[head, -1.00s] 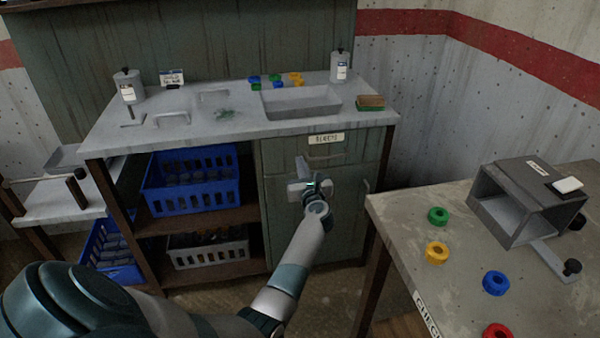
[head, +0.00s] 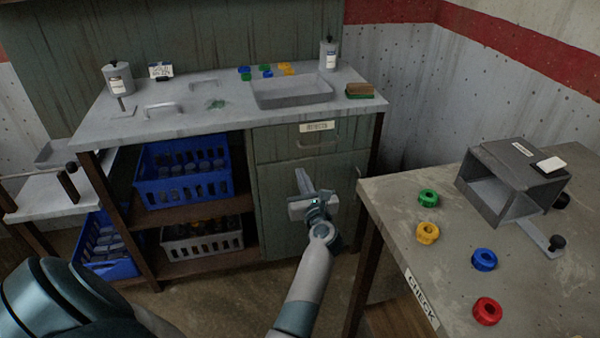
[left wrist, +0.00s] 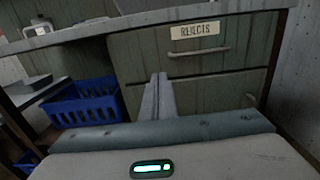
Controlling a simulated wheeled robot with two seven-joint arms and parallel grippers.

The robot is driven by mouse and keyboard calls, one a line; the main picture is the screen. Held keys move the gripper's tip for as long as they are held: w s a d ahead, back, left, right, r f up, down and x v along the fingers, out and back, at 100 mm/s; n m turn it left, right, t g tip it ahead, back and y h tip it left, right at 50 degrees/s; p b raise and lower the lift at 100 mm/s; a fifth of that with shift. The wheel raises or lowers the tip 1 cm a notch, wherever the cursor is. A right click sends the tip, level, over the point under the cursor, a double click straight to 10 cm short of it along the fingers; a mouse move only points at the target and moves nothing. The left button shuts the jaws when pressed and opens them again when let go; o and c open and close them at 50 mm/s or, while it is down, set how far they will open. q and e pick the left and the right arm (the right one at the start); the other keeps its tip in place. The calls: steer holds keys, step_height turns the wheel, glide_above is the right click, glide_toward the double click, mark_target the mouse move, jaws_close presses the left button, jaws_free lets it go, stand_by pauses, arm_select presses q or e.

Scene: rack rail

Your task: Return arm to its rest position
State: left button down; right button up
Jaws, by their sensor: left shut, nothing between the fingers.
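My left arm comes in from the lower left in the head view. Its gripper (head: 304,182) is in front of the lower cabinet door (head: 280,205), below the drawer labelled REJECTS (head: 316,127). The fingers are shut together with nothing between them. In the left wrist view the shut fingers (left wrist: 158,92) point at the cabinet front, and the REJECTS drawer (left wrist: 205,50) is above and beyond them. The drawer looks closed. My right gripper is not in view.
A workbench (head: 200,118) bears a tray (head: 290,92), canisters and coloured rings. At right, the CHECK table (head: 385,205) bears coloured rings and a grey box (head: 490,190). Floor shows between bench and table.

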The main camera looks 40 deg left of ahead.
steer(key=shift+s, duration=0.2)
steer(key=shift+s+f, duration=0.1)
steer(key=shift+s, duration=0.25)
